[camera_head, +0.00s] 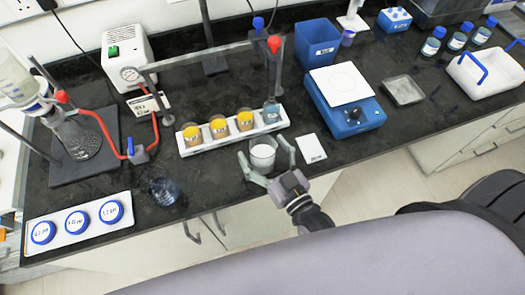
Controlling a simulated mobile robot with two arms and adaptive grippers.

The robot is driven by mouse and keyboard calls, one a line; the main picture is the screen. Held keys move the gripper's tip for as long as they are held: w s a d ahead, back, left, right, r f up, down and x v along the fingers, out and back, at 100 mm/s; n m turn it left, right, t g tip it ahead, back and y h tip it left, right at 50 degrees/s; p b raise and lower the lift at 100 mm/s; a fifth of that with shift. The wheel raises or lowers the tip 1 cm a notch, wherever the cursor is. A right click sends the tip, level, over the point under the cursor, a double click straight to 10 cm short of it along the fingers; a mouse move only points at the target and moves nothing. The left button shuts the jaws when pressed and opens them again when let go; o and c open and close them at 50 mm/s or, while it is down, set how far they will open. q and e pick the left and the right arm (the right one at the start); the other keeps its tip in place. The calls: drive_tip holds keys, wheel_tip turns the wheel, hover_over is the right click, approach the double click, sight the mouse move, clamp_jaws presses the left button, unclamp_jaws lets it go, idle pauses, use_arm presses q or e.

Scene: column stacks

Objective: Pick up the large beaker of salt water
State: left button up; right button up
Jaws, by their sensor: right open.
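A clear beaker with whitish contents (263,156) stands upright on the black bench near its front edge. My right gripper (267,153) is open around it, with one finger on its left side and one on its right. I cannot tell whether the fingers touch the glass. A second glass vessel, dark bluish and see-through (165,191), is at the bench's front edge further left; its contents are unclear. No label shows which one holds salt water. My left gripper is not in view.
A white rack (216,146) with several yellow-filled cups stands just behind the beaker, under a grey bar. A small white card (311,149) and a blue balance (350,118) are to the right. A white tray (78,224) with three blue-lidded dishes is at left.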

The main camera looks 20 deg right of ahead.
drive_tip(key=shift+w, duration=0.3)
drive_tip(key=shift+c, duration=0.4)
drive_tip(key=c, duration=1.3)
drive_tip(key=shift+c, duration=0.3)
drive_tip(key=shift+r, duration=0.1)
